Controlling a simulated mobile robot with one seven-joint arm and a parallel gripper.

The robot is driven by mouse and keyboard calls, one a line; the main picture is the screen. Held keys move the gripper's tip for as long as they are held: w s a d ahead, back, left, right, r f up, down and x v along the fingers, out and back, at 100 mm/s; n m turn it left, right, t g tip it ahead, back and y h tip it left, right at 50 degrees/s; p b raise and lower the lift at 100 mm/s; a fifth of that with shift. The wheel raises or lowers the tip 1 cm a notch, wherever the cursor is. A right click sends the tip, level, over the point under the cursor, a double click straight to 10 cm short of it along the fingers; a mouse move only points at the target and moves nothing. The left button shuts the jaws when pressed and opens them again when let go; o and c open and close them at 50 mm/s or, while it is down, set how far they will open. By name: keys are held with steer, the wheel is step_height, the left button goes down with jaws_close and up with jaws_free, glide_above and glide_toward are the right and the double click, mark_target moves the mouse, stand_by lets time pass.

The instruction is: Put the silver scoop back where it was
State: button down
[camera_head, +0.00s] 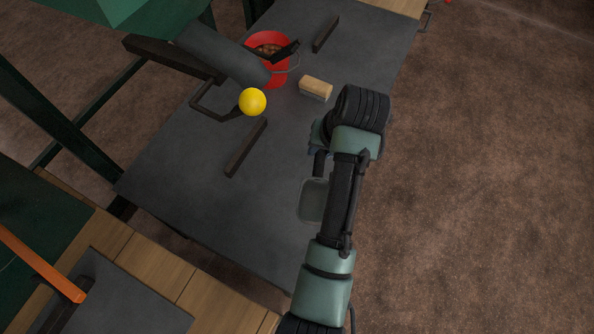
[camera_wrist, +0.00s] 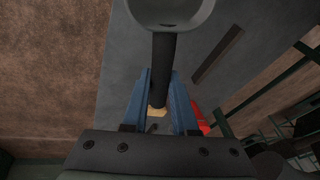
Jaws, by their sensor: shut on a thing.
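The silver scoop shows in the wrist view as a grey rounded bowl (camera_wrist: 172,14) with a black handle (camera_wrist: 163,68). My gripper (camera_wrist: 161,76) has its blue fingers shut on the handle, with the bowl beyond the fingertips. In the head view the scoop's grey bowl (camera_head: 312,201) shows left of my forearm, over the grey table (camera_head: 205,185). My arm hides most of the gripper and the handle there. I cannot tell whether the bowl touches the table.
A tan-topped block (camera_head: 316,88) lies near a red bucket (camera_head: 267,72) with brown contents. A yellow ball knob (camera_head: 252,102) and a grey cylinder (camera_head: 222,55) stand at left. Dark bars lie on the table, one left (camera_head: 246,147), one far (camera_head: 326,34). The near table is bare.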

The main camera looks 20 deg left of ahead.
steer(key=shift+n, duration=0.4)
steer(key=b+x, duration=0.2)
steer(key=x, duration=0.3)
steer(key=s+b+x, duration=0.1)
steer(key=b+x, duration=0.2)
steer(key=x, duration=0.2)
steer(key=s+b+x, duration=0.1)
steer(key=b+x, duration=0.1)
steer(key=x, duration=0.4)
steer(key=shift+s+a+f+b, duration=0.1)
steer(key=shift+a+f+b, duration=0.1)
steer(key=shift+a+b, duration=0.15)
steer(key=shift+f, duration=0.1)
steer(key=c, duration=0.7)
jaws_free()
steer(key=p+v, duration=0.3)
steer(key=v, duration=0.9)
steer(key=shift+w, duration=0.2)
